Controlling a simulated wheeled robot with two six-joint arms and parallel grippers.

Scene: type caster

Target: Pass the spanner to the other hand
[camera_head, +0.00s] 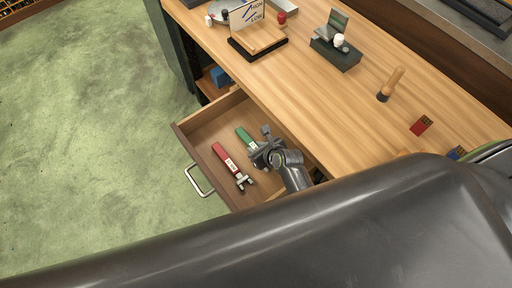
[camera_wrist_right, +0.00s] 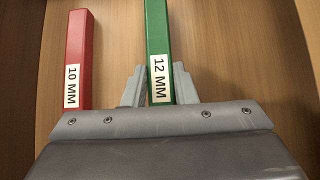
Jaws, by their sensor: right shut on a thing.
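The open drawer (camera_head: 205,136) holds two spanners. The green spanner (camera_head: 243,136), labelled 12 MM, lies in it with its far end under my right gripper (camera_head: 264,152). In the right wrist view the green handle (camera_wrist_right: 158,40) runs between the two fingers (camera_wrist_right: 158,88), which are shut on it at the label. The red spanner (camera_head: 224,158), labelled 10 MM, lies to the left of it, and its red handle (camera_wrist_right: 77,50) is outside the fingers. I cannot tell whether the green spanner is lifted off the drawer floor. My left gripper is not in view.
The wooden workbench (camera_head: 340,95) is above and right of the drawer. On it are a wooden-handled tool (camera_head: 393,80), a dark box with a raised lid (camera_head: 335,52), a sign on a stand (camera_head: 255,36) and a red block (camera_head: 421,125). Green floor (camera_head: 90,130) is clear at left.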

